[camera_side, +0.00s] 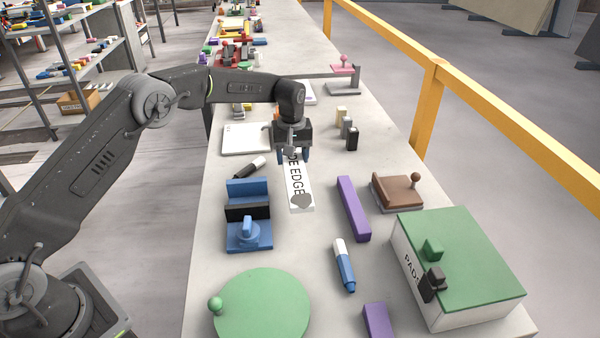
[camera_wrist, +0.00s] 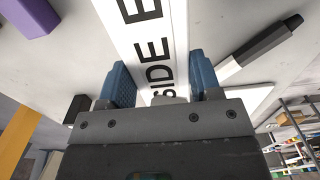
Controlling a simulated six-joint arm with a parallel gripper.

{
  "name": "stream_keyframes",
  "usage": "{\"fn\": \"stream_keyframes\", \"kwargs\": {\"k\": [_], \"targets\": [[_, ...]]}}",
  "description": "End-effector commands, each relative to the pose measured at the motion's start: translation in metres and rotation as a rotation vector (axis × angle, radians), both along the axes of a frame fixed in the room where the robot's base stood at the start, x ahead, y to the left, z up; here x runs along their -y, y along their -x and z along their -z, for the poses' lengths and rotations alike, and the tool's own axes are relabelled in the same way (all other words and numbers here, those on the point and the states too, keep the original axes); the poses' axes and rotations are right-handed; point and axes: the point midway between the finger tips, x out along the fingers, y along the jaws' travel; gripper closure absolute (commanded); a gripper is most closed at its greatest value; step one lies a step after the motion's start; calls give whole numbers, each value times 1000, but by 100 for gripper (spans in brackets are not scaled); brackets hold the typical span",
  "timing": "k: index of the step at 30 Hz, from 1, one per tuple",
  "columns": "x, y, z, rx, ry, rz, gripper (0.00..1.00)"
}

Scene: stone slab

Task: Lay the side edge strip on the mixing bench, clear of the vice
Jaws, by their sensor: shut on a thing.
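The side edge strip is a white strip (camera_side: 301,192) with black lettering ending in "DE EDGE" in the side view. In the wrist view the strip (camera_wrist: 144,40) shows "SIDE E" and runs up between the fingers. My gripper (camera_side: 293,154) is shut on its far end; both blue fingers (camera_wrist: 162,82) flank it in the wrist view. The blue vice (camera_side: 248,212) with a black jaw stands just left of the strip, with a gap between. The strip lies over the pale stone bench (camera_side: 300,262); I cannot tell whether it touches the top.
A black and white marker (camera_side: 250,168) lies left of the strip, and a purple bar (camera_side: 353,208) to its right. A blue and white marker (camera_side: 344,265), green disc (camera_side: 262,308), brown block (camera_side: 397,192) and green-topped box (camera_side: 460,262) occupy the near bench. Small upright blocks (camera_side: 347,130) stand right of my gripper.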

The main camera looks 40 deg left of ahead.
Motion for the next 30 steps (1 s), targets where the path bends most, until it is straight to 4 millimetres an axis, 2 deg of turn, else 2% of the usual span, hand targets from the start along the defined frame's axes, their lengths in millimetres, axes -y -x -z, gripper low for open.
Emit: {"fn": "stream_keyframes", "kwargs": {"k": [3, 6, 10, 17, 29, 30], "targets": [[14, -7, 8, 2, 1, 1, 79], [18, -9, 11, 2, 1, 0, 79], [19, -9, 18, 0, 0, 0, 79], [18, -9, 49, 0, 0, -1, 79], [18, -9, 54, 4, 1, 0, 79], [18, -9, 55, 2, -1, 0, 38]]}}
